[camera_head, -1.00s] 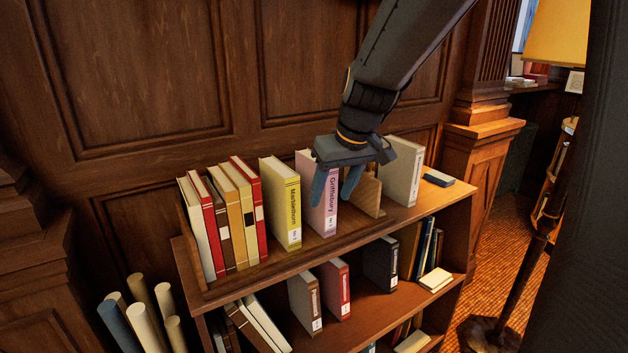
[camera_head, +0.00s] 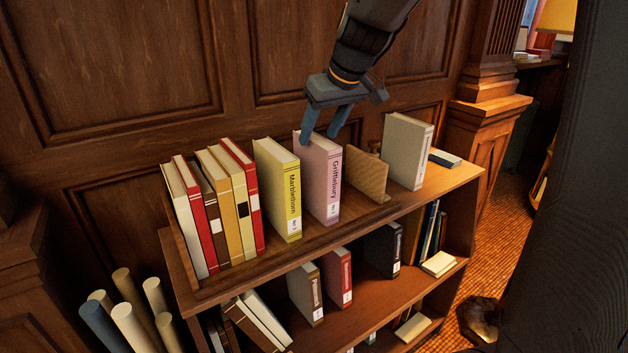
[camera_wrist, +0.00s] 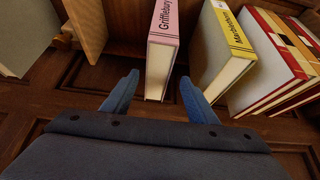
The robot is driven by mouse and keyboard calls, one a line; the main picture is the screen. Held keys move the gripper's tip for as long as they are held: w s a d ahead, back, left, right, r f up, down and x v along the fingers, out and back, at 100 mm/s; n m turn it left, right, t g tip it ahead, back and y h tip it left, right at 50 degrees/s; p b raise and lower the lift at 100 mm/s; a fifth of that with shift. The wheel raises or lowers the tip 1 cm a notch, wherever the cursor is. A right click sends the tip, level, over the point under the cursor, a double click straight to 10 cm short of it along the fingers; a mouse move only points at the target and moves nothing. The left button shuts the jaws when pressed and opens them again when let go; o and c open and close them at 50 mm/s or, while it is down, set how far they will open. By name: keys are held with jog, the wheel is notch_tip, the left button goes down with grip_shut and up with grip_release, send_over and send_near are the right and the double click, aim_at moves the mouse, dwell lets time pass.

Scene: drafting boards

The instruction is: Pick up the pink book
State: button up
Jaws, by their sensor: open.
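In the wrist view, the pink book (camera_wrist: 163,40) shows between the two spread fingers (camera_wrist: 158,90), with a gap visible on each side. I cannot tell whether the fingertips reach past its top.
The yellow book is close beside the pink one. Several red, tan and white books (camera_head: 222,205) stand further left. A grey book (camera_head: 408,150) stands right of the divider. The wood-panelled wall (camera_head: 120,60) is close behind the shelf. Rolled tubes (camera_head: 130,320) stand at the lower left.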

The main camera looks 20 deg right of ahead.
aim_at(312, 158)
jog(key=shift+b+x, duration=0.75)
jog(key=shift+x, duration=0.45)
jog(key=shift+s+d+p+x, duration=0.1)
jog(key=shift+p+x, duration=0.6)
jog(key=shift+x, duration=1.2)
jog(key=shift+s+d+p+x, duration=0.15)
jog(key=shift+p+x, duration=0.5)
jog(key=shift+x, duration=1.25)
jog(key=shift+f, duration=0.15)
jog(key=shift+f+b, duration=0.25)
jog(key=shift+b, duration=0.15)
jog(key=shift+w+r, duration=0.1)
grip_shut()
